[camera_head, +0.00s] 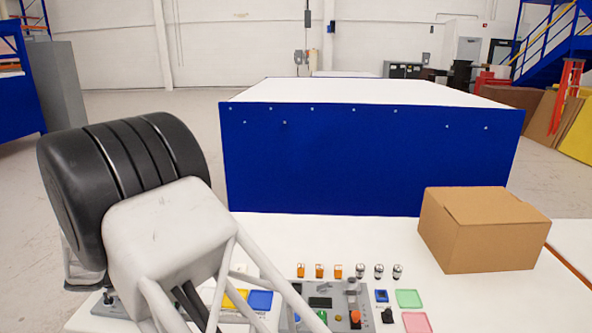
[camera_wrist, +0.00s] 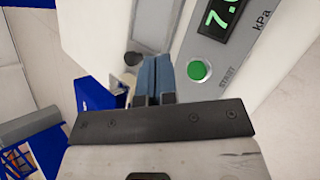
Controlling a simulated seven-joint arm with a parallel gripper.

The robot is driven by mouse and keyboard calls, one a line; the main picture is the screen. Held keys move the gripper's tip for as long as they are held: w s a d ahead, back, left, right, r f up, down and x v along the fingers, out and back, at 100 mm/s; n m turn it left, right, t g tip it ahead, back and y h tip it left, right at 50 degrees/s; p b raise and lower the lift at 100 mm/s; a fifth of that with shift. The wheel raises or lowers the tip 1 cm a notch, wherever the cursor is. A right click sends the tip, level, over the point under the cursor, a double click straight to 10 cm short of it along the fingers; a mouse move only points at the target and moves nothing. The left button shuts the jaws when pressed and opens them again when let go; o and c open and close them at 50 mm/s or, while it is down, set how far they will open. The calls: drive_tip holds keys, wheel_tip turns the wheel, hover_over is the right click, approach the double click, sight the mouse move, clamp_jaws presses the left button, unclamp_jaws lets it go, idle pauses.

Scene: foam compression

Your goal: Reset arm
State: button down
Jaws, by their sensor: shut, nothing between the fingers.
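My gripper (camera_wrist: 152,80) shows in the wrist view, its two blue-grey fingers pressed together with nothing between them. A grey panel (camera_wrist: 208,47) lies beside the fingertips on the right. It has a round green button (camera_wrist: 198,70) labelled START and a lit green display (camera_wrist: 222,14) that reads about 7.0 with kPa beside it, partly cut off. The fingers appear apart from the button. In the head view my arm fills the left side, and my fingertips cannot be made out there.
A control panel (camera_head: 325,303) with knobs lies on the white table (camera_head: 440,300). Several small orange and metal pieces (camera_head: 319,271) stand behind it. Green (camera_head: 409,299) and pink (camera_head: 416,322) squares lie right. A cardboard box (camera_head: 482,230) and a large blue-sided bench (camera_head: 370,158) stand beyond.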

drive_tip(key=w+d+r+m+g, duration=0.1)
drive_tip(key=d+r+m, duration=0.2)
drive_tip(key=d+r, duration=0.55)
drive_tip(key=d+r+m+g, duration=0.15)
drive_tip(key=d+r, duration=0.25)
drive_tip(key=d, duration=1)
drive_tip(key=w+d+r+m+g, duration=0.1)
drive_tip(key=d+r+m, duration=0.2)
drive_tip(key=d+r, duration=0.55)
drive_tip(key=s+d+r+m+g, duration=0.1)
drive_tip(key=s+d+r+m, duration=0.15)
drive_tip(key=d, duration=0.55)
drive_tip(key=s+d+r+m, duration=0.1)
drive_tip(key=s+d, duration=0.3)
drive_tip(key=d, duration=0.3)
drive_tip(key=s+d+r+m+g, duration=0.1)
drive_tip(key=s+d+m, duration=0.15)
drive_tip(key=d, duration=0.55)
drive_tip(key=s+d+m+y, duration=0.1)
drive_tip(key=s+d+m, duration=0.1)
drive_tip(key=s+d, duration=0.4)
drive_tip(key=s+d+m+y, duration=0.1)
drive_tip(key=s+d+m, duration=0.2)
drive_tip(key=s, duration=0.9)
drive_tip(key=s+d+m+y, duration=0.1)
drive_tip(key=s+d+m, duration=0.2)
drive_tip(key=s+d, duration=0.6)
drive_tip(key=shift+s+d+y, duration=0.15)
drive_tip(key=shift+d+y, duration=0.05)
drive_tip(key=shift+y, duration=0.2)
